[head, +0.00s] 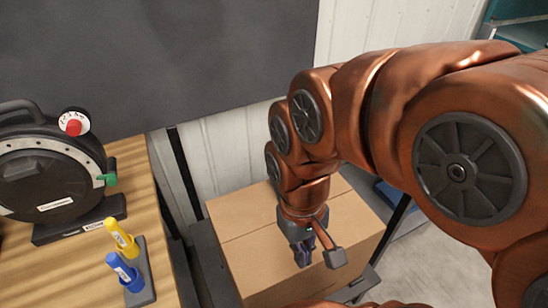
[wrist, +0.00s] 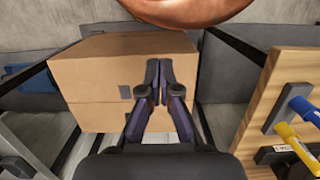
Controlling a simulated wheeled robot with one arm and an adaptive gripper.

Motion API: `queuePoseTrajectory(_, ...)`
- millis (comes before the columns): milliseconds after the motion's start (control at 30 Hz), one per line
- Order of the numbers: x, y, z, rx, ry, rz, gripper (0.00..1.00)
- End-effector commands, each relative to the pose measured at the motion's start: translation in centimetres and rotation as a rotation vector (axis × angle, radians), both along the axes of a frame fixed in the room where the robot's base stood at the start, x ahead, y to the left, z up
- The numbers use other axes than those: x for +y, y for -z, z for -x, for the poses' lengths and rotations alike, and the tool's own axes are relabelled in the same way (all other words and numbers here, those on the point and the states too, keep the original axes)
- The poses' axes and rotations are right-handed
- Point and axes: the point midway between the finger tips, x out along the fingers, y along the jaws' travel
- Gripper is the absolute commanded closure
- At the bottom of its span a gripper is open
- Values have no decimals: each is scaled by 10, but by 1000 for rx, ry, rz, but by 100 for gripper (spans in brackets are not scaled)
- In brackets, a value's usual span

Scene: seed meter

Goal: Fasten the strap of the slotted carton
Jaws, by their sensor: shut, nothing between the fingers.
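The slotted carton (head: 240,255) is a closed brown cardboard box below my arm in the head view. A seam runs across its top. In the wrist view the carton (wrist: 95,70) fills the upper left, with a seam along the side and a small dark grey patch (wrist: 126,92) on its face. I cannot make out a strap clearly. My gripper (head: 304,256) is over the carton's top in the head view. In the wrist view my gripper (wrist: 158,75) is shut and empty, its fingertips overlapping the carton's right part. Contact cannot be told.
A wooden table (head: 160,240) stands left of the carton. It bears a black round device (head: 45,170) with a dial and green knob, and a holder with a yellow marker (head: 121,238) and blue marker (head: 122,270). A dark panel (head: 150,60) stands behind. Grey floor shows at right.

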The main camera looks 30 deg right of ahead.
Motion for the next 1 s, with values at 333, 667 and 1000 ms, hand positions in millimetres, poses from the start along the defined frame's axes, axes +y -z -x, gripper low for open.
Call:
queuePoseTrajectory(333, -8, -17, -82, -5, -1, 2, 100)
queuePoseTrajectory(667, -19, -24, -160, -7, 2, 4, 100)
queuePoseTrajectory(1000, -34, -18, -238, -10, 11, 8, 100)
